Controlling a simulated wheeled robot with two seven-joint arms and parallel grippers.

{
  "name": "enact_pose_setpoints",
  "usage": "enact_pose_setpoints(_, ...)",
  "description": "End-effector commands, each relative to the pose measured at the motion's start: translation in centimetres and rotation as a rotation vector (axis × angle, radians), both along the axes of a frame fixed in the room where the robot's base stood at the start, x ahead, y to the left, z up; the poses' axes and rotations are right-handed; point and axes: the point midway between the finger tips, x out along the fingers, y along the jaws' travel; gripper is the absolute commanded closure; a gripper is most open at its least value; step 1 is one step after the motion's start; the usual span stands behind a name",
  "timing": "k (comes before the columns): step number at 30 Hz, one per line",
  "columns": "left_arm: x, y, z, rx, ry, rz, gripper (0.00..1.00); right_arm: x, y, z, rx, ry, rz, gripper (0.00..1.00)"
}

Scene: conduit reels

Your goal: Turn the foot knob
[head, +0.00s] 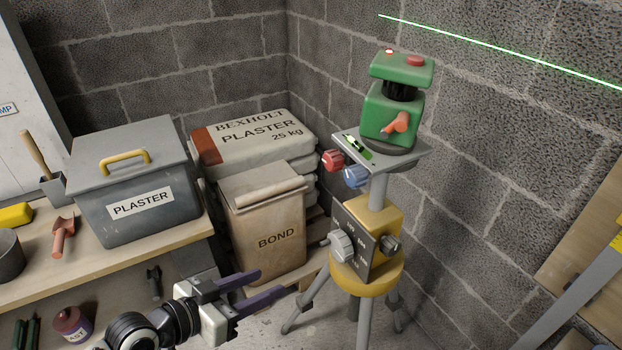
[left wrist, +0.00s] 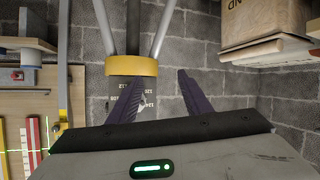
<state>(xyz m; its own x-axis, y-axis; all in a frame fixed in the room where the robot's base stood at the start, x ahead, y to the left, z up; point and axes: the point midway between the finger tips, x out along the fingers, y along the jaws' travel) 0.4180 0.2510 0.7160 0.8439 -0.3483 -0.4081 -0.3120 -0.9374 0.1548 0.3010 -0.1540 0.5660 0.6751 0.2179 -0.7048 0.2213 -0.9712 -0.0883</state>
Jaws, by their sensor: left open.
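A green laser level (head: 392,112) stands on a grey plate (head: 408,158) on top of a tripod. A red knob (head: 333,160) and a blue knob (head: 355,177) stick out below the plate's left edge; I cannot tell which is the foot knob. Lower down, a yellow housing (head: 372,215) has a dark marked panel with a grey knob (head: 342,246) on its left face. My left gripper (head: 272,284) is open and empty, left of and below the housing, apart from it. My right gripper is not in view.
A wooden bench at left holds a grey plaster bin (head: 135,190) and a trowel (head: 62,236). A bond bag (head: 265,235) and stacked plaster sacks (head: 255,140) stand behind my gripper. Tripod legs (head: 303,300) spread to the floor. A green laser line (head: 480,45) crosses the block wall.

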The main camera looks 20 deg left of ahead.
Motion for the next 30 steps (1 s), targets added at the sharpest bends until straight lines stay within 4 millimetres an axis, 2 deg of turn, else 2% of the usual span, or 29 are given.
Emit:
enact_pose_setpoints(1,1.8,0.9,2.5,-0.019,-0.071,-0.033,0.55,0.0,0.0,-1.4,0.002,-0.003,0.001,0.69)
enact_pose_setpoints(3,3.3,1.3,7.0,-0.063,-0.151,-0.074,0.55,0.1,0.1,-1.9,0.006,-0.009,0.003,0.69)
enact_pose_setpoints(6,4.5,1.0,12.9,-0.117,-0.246,-0.139,0.55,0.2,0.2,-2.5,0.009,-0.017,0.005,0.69)
enact_pose_setpoints(9,4.8,0.1,17.4,-0.159,-0.309,-0.197,0.55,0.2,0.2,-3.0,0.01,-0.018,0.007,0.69)
enact_pose_setpoints(12,4.6,-0.7,20.3,-0.189,-0.345,-0.239,0.55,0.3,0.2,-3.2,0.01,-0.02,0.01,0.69)
enact_pose_setpoints(15,4.4,-1.2,22.0,-0.207,-0.362,-0.262,0.55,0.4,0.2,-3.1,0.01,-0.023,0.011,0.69)
enact_pose_setpoints(18,4.6,-1.5,22.6,-0.215,-0.365,-0.268,0.55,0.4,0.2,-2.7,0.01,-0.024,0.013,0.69)
enact_pose_setpoints(30,7.4,-3.3,23.2,-0.221,-0.368,-0.26,0.55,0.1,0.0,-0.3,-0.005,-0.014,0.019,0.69)
